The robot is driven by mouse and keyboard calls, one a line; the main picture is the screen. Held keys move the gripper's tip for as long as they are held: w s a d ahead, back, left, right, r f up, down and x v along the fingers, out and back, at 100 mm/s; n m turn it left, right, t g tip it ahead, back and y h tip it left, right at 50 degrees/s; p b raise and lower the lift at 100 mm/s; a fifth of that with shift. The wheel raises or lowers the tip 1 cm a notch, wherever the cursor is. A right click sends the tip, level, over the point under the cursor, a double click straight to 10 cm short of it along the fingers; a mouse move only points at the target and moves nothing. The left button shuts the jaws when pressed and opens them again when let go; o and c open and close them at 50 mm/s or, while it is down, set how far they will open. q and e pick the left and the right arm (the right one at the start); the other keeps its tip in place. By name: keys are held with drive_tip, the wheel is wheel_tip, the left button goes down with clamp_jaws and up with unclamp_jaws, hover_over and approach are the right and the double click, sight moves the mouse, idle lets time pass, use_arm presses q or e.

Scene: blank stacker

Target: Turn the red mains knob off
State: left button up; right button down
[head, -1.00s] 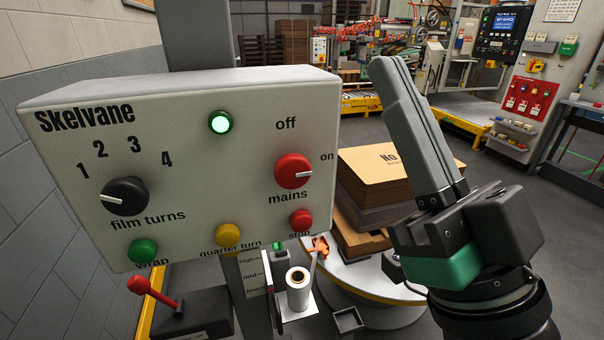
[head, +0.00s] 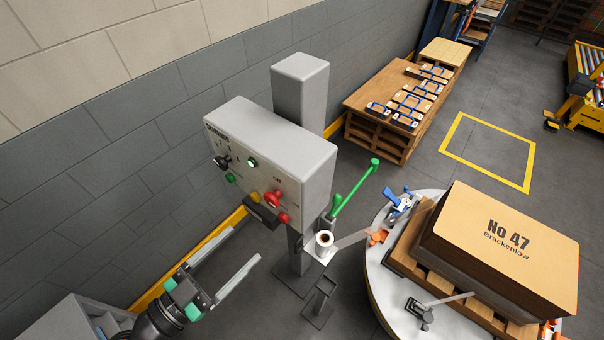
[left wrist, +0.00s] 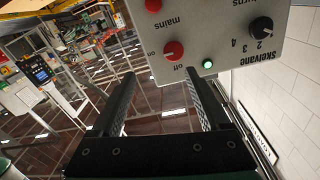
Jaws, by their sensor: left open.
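The red mains knob (head: 273,199) is on the pale control box (head: 318,165). In the left wrist view the knob (left wrist: 173,50) shows upside down, with "off" and "on" printed beside it; its pointer is too small to read. The round green light (head: 252,162) is lit; it also glows in the left wrist view (left wrist: 207,64). My left gripper (head: 246,244) is open and empty, in front of and below the box, apart from the knob. In the left wrist view the knob lies beyond the gap between the fingertips (left wrist: 161,77). My right gripper is not in view.
The black film-turns knob (left wrist: 261,27) is on the same face. A film roll (head: 324,240) and green lever (head: 354,187) stand beside the post. A turntable (head: 379,275) carries a large carton (head: 500,240). The wall is close behind the box.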

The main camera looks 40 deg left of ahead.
sight(269, 201)
use_arm(q)
drive_tip(key=shift+n+y, duration=0.3)
drive_tip(key=w+p, duration=0.1)
drive_tip(key=w, duration=0.2)
drive_tip(key=w+a+r+p, duration=0.1)
drive_tip(key=w, duration=0.2)
drive_tip(key=w+a, duration=0.1)
drive_tip(key=w, duration=0.3)
drive_tip(key=shift+r+p, duration=0.15)
drive_tip(key=shift+p, duration=0.25)
drive_tip(key=shift+w, duration=0.45)
clamp_jaws()
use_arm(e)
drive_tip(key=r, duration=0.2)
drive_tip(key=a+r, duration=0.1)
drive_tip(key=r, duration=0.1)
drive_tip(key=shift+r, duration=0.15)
